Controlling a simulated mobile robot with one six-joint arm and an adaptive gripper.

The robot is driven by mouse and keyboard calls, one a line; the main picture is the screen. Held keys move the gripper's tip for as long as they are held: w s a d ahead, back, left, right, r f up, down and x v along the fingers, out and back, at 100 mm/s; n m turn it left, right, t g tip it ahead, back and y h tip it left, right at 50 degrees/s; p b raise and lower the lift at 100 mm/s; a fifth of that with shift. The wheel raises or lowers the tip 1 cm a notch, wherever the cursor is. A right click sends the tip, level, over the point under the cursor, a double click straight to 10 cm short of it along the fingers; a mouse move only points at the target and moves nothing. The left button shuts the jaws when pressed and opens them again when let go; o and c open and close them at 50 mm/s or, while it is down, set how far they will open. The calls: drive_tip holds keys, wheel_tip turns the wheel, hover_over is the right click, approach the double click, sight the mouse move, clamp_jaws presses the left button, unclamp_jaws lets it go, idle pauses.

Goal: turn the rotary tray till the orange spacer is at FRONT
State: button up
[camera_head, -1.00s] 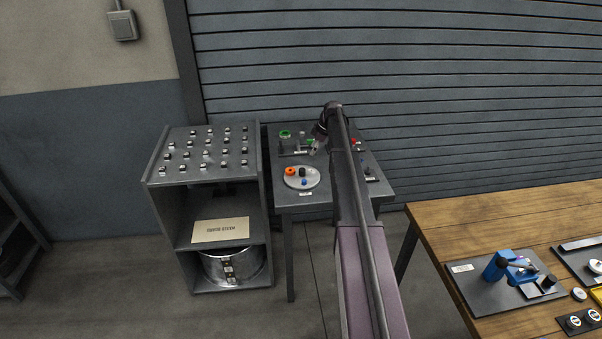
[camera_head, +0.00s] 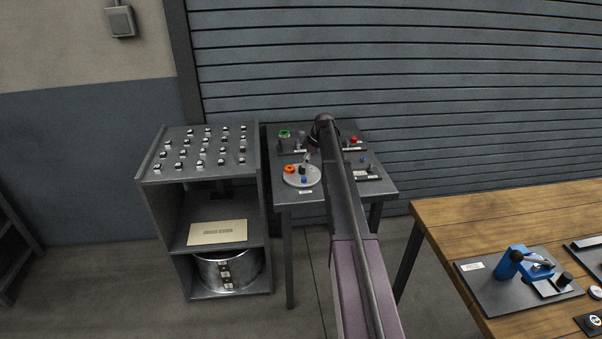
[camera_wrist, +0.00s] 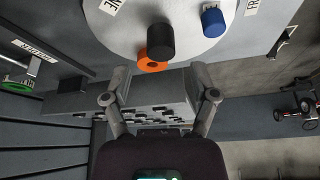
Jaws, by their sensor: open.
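The rotary tray (camera_head: 291,182) is a pale round disc on the grey table, and it also shows at the top of the wrist view (camera_wrist: 120,28). The orange spacer (camera_head: 289,169) is a ring on the tray's left side in the head view. In the wrist view the orange spacer (camera_wrist: 153,62) lies near the rim, partly hidden by a black upright knob (camera_wrist: 160,41).
A green ring (camera_head: 285,133) and small fixtures stand behind the tray. A red button (camera_head: 353,141) is at the back right. A grey shelf unit (camera_head: 205,176) with several small pegs stands left of the table. A wooden bench (camera_head: 450,222) is at the right.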

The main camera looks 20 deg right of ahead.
sight(302, 171)
drive_tip(key=shift+b+x, duration=1.5)
drive_tip(key=shift+x, duration=0.45)
clamp_jaws()
